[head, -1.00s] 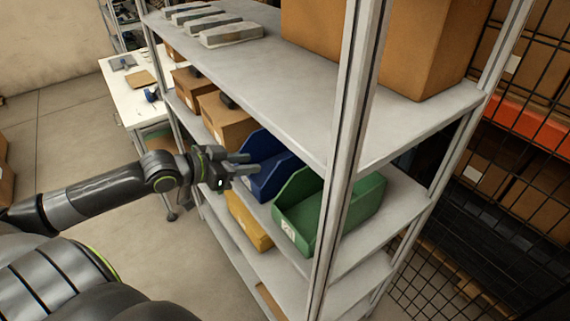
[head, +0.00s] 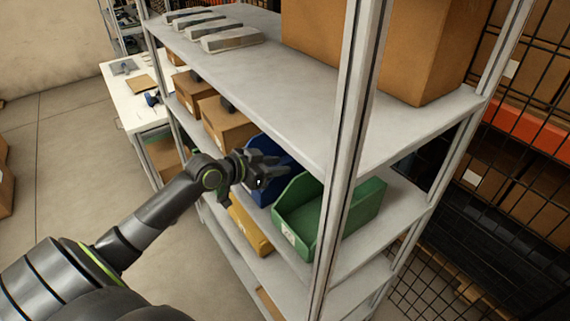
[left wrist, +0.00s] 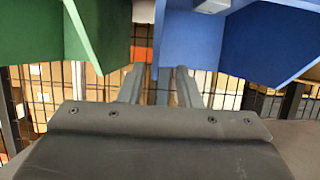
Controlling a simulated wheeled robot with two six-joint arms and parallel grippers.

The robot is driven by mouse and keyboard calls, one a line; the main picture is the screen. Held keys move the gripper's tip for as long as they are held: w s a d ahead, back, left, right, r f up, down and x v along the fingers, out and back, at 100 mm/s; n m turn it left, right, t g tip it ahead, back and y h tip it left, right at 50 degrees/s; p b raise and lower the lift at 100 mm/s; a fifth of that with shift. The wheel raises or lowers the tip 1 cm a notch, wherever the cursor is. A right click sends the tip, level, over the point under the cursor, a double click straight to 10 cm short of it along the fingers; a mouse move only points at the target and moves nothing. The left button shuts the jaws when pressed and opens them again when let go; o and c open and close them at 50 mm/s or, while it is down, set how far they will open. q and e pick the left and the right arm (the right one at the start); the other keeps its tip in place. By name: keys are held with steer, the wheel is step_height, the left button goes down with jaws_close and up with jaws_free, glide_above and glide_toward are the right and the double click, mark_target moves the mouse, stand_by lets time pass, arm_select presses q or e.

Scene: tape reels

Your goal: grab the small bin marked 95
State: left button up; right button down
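A blue bin (head: 259,193) stands on the middle shelf, partly hidden by my left gripper; it also shows in the left wrist view (left wrist: 190,37). A green bin (head: 345,213) stands to its right and carries a white label too small to read. I cannot read a 95 on any bin. My left gripper (head: 283,175) is at the front of the blue bin, beside the green one. In the left wrist view its two fingers (left wrist: 159,88) are apart, with an edge of the blue bin showing between them. I cannot tell whether they touch it. My right gripper is out of view.
A yellow bin (head: 249,224) sits on the shelf below. Cardboard boxes (head: 227,126) stand left of the blue bin. The upper shelf (head: 275,72) overhangs the bins, and a metal upright (head: 342,150) rises in front of the green bin.

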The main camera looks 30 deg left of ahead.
mark_target(291, 164)
arm_select(q)
steer(key=x, duration=0.2)
steer(key=p+x, duration=0.1)
steer(key=shift+w+d+p, duration=0.25)
steer(key=shift+d+p, duration=0.05)
steer(key=shift+d, duration=0.15)
steer(key=shift+w+d+f, duration=0.2)
steer(key=shift+w+f, duration=0.1)
steer(key=shift+w, duration=0.15)
steer(key=shift+c, duration=0.3)
jaws_close()
steer(key=shift+r, duration=0.15)
stand_by(0.4)
